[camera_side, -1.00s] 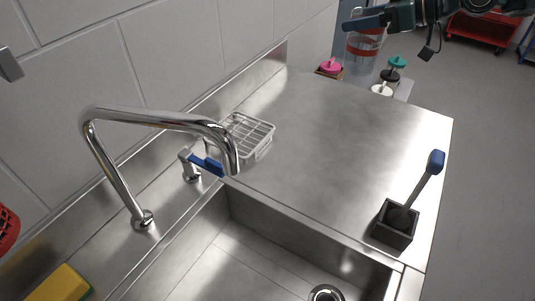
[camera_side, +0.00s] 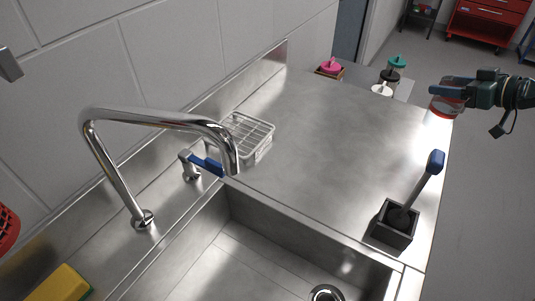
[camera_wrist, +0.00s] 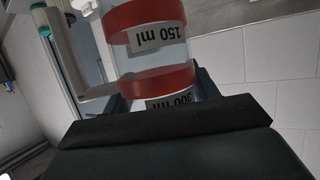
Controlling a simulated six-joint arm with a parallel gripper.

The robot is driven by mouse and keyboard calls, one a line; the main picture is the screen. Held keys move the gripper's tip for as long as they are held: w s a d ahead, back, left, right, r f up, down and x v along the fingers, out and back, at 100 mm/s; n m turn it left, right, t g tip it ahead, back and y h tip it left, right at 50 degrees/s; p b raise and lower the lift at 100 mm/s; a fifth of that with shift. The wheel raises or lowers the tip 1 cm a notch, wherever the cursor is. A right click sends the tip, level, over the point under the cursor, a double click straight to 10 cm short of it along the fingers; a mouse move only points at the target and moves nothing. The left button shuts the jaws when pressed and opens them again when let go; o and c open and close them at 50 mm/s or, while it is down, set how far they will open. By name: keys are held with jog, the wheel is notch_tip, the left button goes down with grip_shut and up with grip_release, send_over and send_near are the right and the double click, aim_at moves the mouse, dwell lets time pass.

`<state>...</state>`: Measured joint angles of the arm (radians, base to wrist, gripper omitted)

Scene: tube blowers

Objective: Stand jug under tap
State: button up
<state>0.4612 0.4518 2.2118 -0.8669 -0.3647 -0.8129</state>
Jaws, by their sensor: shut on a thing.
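A clear jug with red bands (camera_side: 444,109) is held at the right, by the worktop's right edge. In the wrist view the jug (camera_wrist: 150,53) fills the top middle, with labels reading 150 ml and 300 ml. My gripper (camera_side: 447,90) is shut on the jug; it also shows dark in the wrist view (camera_wrist: 168,112). The chrome tap (camera_side: 165,118) arches over the sink (camera_side: 255,245) at the left, far from the jug. A blue-handled lever (camera_side: 207,166) stands beside the tap. The jug's lower part is faint in the side view.
A wire basket (camera_side: 250,137) sits on the worktop behind the tap. A brush in a dark square holder (camera_side: 393,228) stands at the front right, below the jug in the picture. Several lidded containers (camera_side: 388,77) stand at the back. The middle worktop (camera_side: 310,140) is clear.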

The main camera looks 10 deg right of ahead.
jog(key=shift+m+t+h, duration=0.3)
jog(key=shift+m+h, duration=0.3)
jog(key=shift+h, duration=0.2)
jog(key=s+d, duration=0.1)
jog(key=s+d+f, duration=0.1)
jog(key=s+d, duration=0.1)
jog(key=shift+s+f, duration=0.1)
jog(key=shift+f, duration=0.25)
jog(key=shift+a, duration=0.1)
jog(key=shift+w+a, duration=0.3)
jog(key=shift+a, duration=0.35)
jog(key=a+r+n+g+y, duration=0.1)
jog(key=a+n+g+y, duration=0.15)
jog(key=a, duration=1.65)
jog(key=a+r+n+g+y, duration=0.2)
jog(key=a+n+y, duration=0.2)
jog(key=a, duration=1.6)
jog(key=s+a+f+n+g+y, duration=0.2)
jog(key=s+a+f+n+g, duration=0.1)
jog(key=s+a+f, duration=0.9)
jog(key=s+a, duration=0.1)
jog(key=a, duration=0.2)
jog(key=shift+s+f, duration=0.4)
jog(key=shift+f+n, duration=0.1)
jog(key=shift+n, duration=0.15)
